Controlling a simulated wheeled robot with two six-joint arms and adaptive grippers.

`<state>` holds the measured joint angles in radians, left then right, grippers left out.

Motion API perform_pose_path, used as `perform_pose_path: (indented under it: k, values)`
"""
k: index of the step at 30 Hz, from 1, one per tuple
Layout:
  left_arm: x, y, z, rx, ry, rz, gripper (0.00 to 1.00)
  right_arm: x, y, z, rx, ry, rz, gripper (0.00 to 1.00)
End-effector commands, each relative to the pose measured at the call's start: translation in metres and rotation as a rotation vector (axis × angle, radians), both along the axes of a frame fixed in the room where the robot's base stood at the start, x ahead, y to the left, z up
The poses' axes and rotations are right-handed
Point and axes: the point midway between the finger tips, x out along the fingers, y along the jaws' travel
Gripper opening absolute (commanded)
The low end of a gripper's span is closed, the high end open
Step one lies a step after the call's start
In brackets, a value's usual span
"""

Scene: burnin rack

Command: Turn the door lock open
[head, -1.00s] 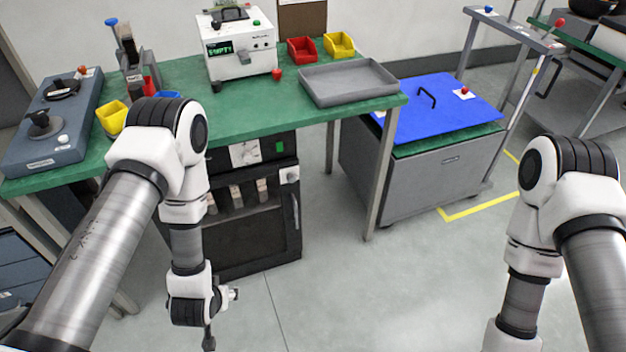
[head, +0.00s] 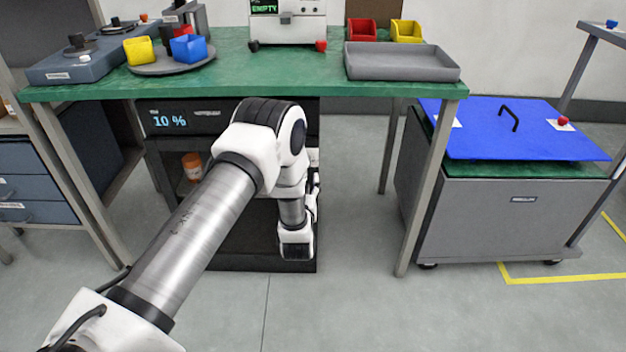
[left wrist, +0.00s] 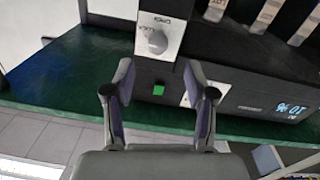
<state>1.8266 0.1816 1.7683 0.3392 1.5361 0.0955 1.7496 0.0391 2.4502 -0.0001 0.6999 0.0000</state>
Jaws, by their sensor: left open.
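The door lock is a round grey knob (left wrist: 157,41) on a white plate (left wrist: 172,22) with small lettering, shown upside down in the left wrist view. Which mark the knob points to is too small to tell. My left gripper (left wrist: 157,68) is open and empty. Its fingers spread on either side below the knob in that picture, apart from it. In the head view my left arm hides the lock and most of the gripper. The dark cabinet (head: 165,185) with its door stands under the bench. My right gripper is out of view.
A green button (left wrist: 158,90) sits near the knob. The cabinet's display (head: 170,121) reads 10 %. The green bench (head: 225,75) overhangs the cabinet, its leg (head: 428,190) to the right. A grey cart (head: 500,215) with a blue lid stands beyond; floor between is clear.

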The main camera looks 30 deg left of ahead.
Motion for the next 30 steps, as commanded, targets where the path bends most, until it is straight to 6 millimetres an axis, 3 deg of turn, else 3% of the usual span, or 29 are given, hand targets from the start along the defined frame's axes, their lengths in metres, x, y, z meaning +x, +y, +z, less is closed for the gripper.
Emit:
perform_pose_path:
  k: [13, 22, 23, 27, 30]
  values:
    - [0.060, 0.033, -0.001, 0.001, -0.001, -0.001, 0.56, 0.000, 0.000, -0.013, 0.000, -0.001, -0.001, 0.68]
    - [0.067, 0.037, 0.001, 0.001, 0.001, -0.002, 0.56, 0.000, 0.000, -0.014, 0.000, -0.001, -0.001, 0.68]
    - [0.067, 0.037, 0.001, 0.001, 0.001, -0.002, 0.52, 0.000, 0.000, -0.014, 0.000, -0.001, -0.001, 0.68]
    - [0.067, 0.037, 0.001, 0.000, 0.002, -0.002, 0.03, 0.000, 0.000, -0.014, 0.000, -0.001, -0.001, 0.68]
    - [0.067, 0.037, 0.001, 0.001, 0.001, -0.002, 0.00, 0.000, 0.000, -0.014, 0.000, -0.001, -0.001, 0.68]
